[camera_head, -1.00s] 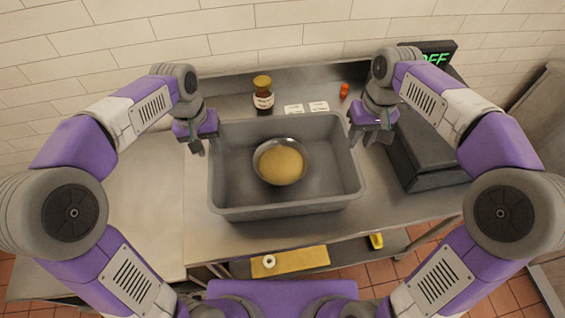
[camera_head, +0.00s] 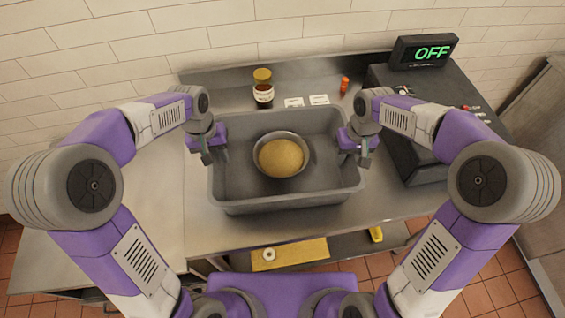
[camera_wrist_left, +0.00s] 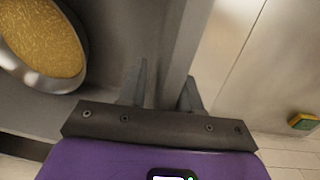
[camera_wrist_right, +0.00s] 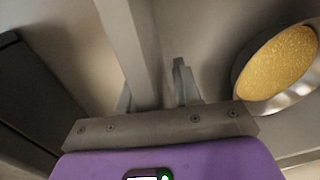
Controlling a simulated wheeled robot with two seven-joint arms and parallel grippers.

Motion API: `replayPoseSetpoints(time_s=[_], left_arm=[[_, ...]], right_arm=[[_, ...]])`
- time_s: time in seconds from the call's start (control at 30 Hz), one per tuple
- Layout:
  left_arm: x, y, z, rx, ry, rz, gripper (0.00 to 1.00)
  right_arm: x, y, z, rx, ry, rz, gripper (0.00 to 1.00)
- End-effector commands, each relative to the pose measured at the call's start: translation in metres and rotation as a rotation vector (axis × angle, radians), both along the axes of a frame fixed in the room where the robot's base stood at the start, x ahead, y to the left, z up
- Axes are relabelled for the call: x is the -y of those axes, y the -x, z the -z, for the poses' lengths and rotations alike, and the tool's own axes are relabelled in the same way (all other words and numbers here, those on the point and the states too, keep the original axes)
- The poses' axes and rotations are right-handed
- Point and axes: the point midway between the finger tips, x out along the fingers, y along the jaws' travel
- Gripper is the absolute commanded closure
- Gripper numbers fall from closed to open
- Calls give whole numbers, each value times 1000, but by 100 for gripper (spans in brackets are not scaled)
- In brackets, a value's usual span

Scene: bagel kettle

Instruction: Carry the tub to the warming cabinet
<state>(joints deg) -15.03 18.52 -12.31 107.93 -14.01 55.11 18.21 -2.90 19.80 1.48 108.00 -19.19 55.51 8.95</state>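The grey tub (camera_head: 285,205) stands on the steel counter. A metal bowl of yellow grainy contents (camera_head: 281,157) sits inside it. My left gripper (camera_head: 214,157) is at the tub's left wall. In the left wrist view its two fingers (camera_wrist_left: 163,88) are apart, one on each side of the rim, with a gap on the inner side. My right gripper (camera_head: 356,160) is at the right wall. In the right wrist view its fingers (camera_wrist_right: 153,85) also straddle the rim, apart, with a gap on the inner side. I cannot tell for certain which thing is the warming cabinet.
A black unit (camera_head: 425,150) with an OFF display (camera_head: 424,51) stands right of the tub. A grey metal structure (camera_head: 535,130) is at the far right. A brown jar (camera_head: 263,92), white cards (camera_head: 306,101) and an orange-red bottle (camera_head: 344,85) stand behind.

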Motion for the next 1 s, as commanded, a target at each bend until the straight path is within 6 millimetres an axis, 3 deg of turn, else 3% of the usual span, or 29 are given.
replayPoseSetpoints(time_s=[0.37,0.6,1.0], left_arm=[[0,0,3,0,0,-1,67],[1,0,3,0,1,0,100],[5,0,2,2,6,4,100]], right_arm=[[0,0,5,0,0,0,67],[-1,0,4,1,-1,-1,100],[-5,0,3,3,-5,-7,100]])
